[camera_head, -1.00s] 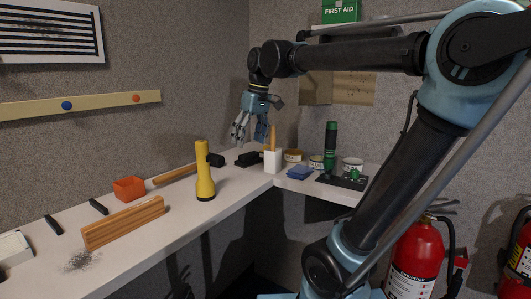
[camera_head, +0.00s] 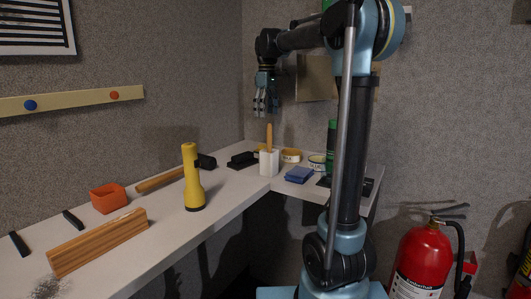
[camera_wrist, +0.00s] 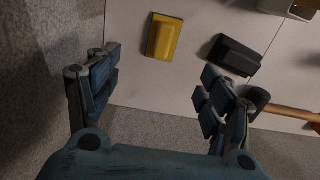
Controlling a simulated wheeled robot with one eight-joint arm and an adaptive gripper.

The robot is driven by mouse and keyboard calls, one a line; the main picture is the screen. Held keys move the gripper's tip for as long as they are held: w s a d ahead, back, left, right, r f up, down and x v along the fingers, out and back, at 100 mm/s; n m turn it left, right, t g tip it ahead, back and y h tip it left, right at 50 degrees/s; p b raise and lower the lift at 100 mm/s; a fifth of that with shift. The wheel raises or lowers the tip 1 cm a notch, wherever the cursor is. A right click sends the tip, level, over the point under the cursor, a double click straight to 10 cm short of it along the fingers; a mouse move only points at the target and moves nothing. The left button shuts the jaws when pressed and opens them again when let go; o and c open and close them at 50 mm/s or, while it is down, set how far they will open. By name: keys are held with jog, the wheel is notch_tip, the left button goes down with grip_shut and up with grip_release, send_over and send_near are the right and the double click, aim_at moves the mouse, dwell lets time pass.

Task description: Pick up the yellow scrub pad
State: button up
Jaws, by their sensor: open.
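The yellow scrub pad (camera_wrist: 165,36) lies flat on the pale worktop in the wrist view, near the top and between the lines of my two fingers. In the head view I cannot make it out clearly; the area behind the white holder is partly hidden. My gripper (camera_wrist: 160,70) is open and empty, with its fingers spread on either side of the picture. In the head view my gripper (camera_head: 265,106) points down, above the far corner of the worktop and apart from its surface.
A black block (camera_wrist: 234,55) lies right of the pad. A mallet (camera_head: 206,161), yellow flashlight (camera_head: 193,180), white holder (camera_head: 269,163) with an upright wooden handle and blue pad (camera_head: 299,175) share the worktop (camera_head: 225,195). The wall stands close behind.

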jog(key=f, duration=1.5)
jog(key=shift+s+a, duration=0.2)
jog(key=c, duration=1.1)
